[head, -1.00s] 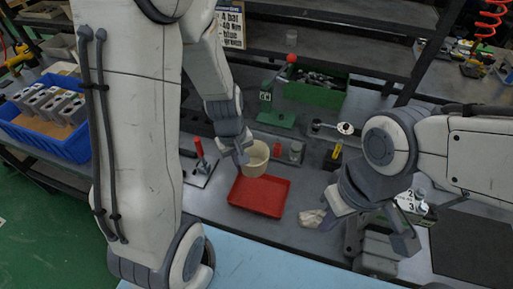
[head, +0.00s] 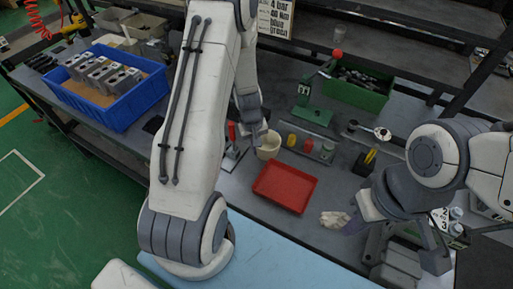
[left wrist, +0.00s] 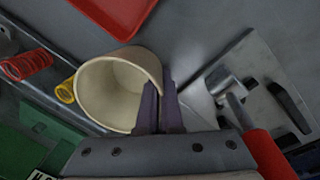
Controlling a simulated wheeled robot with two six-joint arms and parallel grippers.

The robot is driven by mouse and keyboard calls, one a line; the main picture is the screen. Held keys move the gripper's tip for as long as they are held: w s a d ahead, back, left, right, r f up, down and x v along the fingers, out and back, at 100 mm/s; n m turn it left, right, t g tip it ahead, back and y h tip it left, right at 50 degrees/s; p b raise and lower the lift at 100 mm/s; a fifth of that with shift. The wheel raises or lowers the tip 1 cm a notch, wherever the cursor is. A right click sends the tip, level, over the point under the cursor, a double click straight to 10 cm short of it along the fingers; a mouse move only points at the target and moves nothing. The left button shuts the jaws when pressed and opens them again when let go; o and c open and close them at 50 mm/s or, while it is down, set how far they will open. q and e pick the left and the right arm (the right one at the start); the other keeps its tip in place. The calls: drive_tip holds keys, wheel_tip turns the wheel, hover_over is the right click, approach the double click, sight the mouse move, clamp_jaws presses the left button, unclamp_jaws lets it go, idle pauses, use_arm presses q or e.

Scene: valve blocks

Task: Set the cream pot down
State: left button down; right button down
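The cream pot (head: 268,147) is upright behind the red tray in the head view. It also shows in the left wrist view (left wrist: 112,92), with its open mouth toward the camera. My left gripper (head: 259,138) is at the pot's left side. In the left wrist view its two dark fingers (left wrist: 160,108) are close together with the pot's wall between them. I cannot tell whether the pot's base touches the bench. My right gripper (head: 398,238) has its fingers spread, above a grey vise at the right, and holds nothing visible.
The red tray (head: 285,187) lies empty in front of the pot. Red and yellow springs (left wrist: 28,65) stand beside it. A red-handled clamp (head: 232,135) is close on the left. A green press (head: 316,110) is behind; a crumpled rag (head: 334,219) lies right.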

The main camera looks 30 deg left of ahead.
use_arm(q)
drive_tip(key=shift+f, duration=0.2)
drive_tip(key=c, duration=1.1)
unclamp_jaws()
drive_tip(key=shift+r, duration=0.1)
